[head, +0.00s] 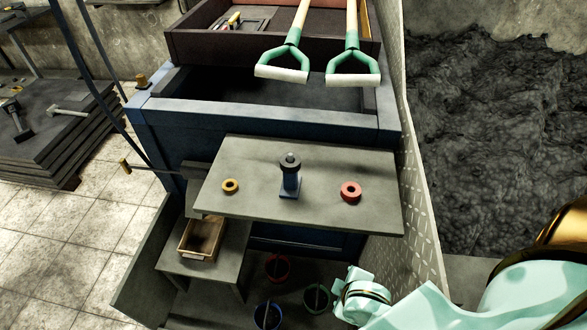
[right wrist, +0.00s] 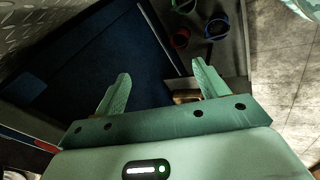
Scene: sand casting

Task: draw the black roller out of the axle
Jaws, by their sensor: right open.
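The black roller (head: 290,161) is a dark ring at the top of a short blue upright stand (head: 290,186) in the middle of the grey table. A small light axle tip (head: 289,155) shows through the roller's middle. A yellow roller (head: 230,186) lies to its left and a red roller (head: 351,191) to its right, both on the table. My right gripper (right wrist: 161,68) is open with nothing between its fingers. In the head view my right arm is low at the right, below the table top and apart from the roller. My left gripper is not in view.
The grey table top (head: 325,215) is otherwise clear. Below it stand red (head: 277,268), green (head: 316,297) and blue (head: 267,316) buckets and a wooden tray (head: 201,239). Two green-handled tools (head: 288,57) lean over the blue bin behind. A patterned wall (head: 413,180) stands at the right.

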